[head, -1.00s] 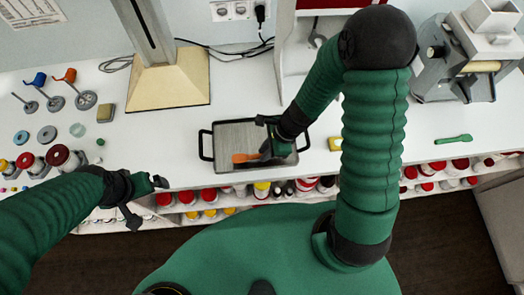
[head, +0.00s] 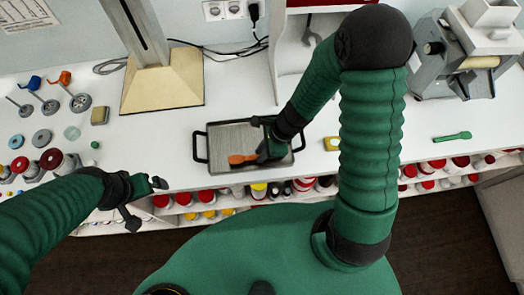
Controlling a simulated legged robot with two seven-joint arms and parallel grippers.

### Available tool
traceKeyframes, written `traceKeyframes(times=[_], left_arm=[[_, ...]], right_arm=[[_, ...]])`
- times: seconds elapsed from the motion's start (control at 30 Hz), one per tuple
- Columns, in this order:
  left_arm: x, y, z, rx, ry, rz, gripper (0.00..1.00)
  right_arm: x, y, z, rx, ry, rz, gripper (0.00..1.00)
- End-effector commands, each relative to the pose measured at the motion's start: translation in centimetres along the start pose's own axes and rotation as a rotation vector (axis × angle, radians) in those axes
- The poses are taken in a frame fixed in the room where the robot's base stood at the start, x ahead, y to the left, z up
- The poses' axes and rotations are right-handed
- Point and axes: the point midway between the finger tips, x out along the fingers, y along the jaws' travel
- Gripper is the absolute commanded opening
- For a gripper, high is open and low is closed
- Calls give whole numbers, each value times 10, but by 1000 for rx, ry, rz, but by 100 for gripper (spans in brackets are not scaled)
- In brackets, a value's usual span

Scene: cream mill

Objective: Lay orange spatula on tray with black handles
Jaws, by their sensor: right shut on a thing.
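The orange spatula (head: 240,159) shows its orange end over the tray; the rest is hidden by my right gripper. The tray with black handles (head: 221,140) is a dark-rimmed grey tray on the white table, with a handle at its left and right sides. My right gripper (head: 262,154) is over the tray's right half, shut on the spatula. I cannot tell whether the spatula touches the tray floor. My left gripper (head: 150,190) is apart from the tray, at the table's front edge, empty; its fingers look spread.
A wooden stand base (head: 163,82) is behind the tray. Discs and rollers cover the left. A grey machine (head: 460,50) stands back right. Jars fill the shelf below.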

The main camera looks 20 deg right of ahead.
Motion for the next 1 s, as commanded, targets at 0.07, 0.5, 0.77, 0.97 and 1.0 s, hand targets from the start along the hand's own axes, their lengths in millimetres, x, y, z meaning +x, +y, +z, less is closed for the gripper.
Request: traceKeyframes(times=[0.07, 0.5, 0.77, 0.97, 1.0], left_arm=[[1, 0, 0, 1, 0, 0, 100], [4, 0, 1, 0, 0, 0, 100], [6, 0, 1, 0, 0, 0, 100], [6, 0, 1, 1, 0, 0, 100], [6, 0, 1, 1, 0, 0, 100]], right_arm=[[2, 1, 3, -1, 1, 0, 0], [9, 6, 19, -2, 3, 0, 0], [12, 8, 24, 0, 2, 0, 0], [12, 8, 24, 0, 2, -1, 23], [12, 8, 24, 0, 2, 0, 28]])
